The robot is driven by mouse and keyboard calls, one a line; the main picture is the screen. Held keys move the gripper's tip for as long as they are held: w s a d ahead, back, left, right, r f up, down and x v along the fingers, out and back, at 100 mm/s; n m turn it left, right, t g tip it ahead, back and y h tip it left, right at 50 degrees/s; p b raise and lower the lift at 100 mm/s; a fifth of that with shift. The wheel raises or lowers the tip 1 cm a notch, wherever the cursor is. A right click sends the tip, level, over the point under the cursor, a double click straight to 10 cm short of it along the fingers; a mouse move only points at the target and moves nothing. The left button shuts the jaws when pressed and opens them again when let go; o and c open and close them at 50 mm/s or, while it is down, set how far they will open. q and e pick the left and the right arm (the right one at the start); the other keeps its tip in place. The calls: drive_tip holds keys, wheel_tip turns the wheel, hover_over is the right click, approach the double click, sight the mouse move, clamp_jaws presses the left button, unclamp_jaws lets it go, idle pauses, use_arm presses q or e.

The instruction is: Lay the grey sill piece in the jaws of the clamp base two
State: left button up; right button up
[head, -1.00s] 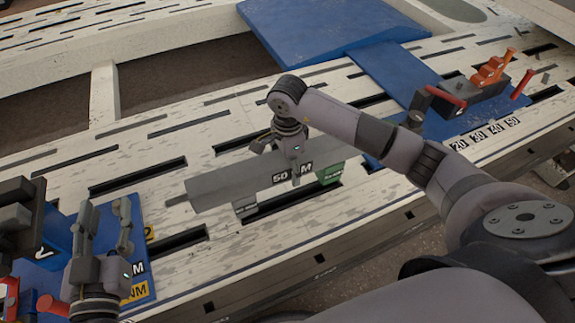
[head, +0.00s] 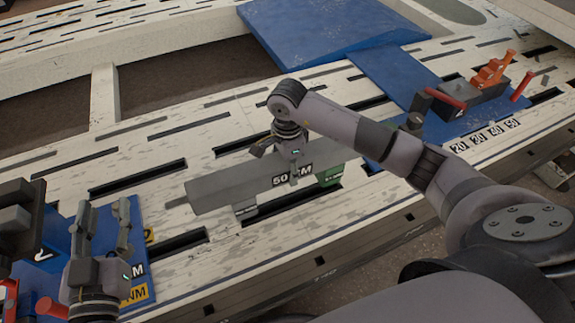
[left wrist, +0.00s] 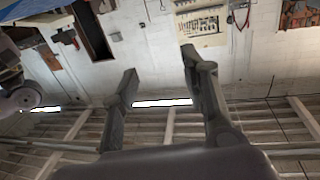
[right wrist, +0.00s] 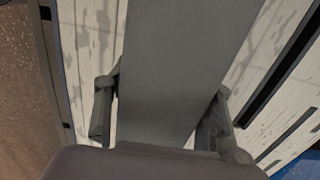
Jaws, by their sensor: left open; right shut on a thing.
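The grey sill piece (head: 228,188) is a long flat bar held over the middle of the bench. My left gripper (head: 103,222) is open and empty at the lower left, fingers up. A dark clamp (head: 22,212) with red handles stands at the left edge, partly cut off; a yellow label beside it seems to read 2, partly hidden by my left gripper.
Another clamp (head: 472,92) with orange and red handles stands on a blue mat at the right. A large blue plate (head: 325,30) lies at the back. The slotted bench (head: 140,155) is clear between left clamp and sill.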

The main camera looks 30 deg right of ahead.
clamp_jaws()
drive_tip(key=shift+w+r, duration=0.1)
drive_tip(key=shift+r, duration=0.05)
drive_tip(key=shift+r, duration=0.1)
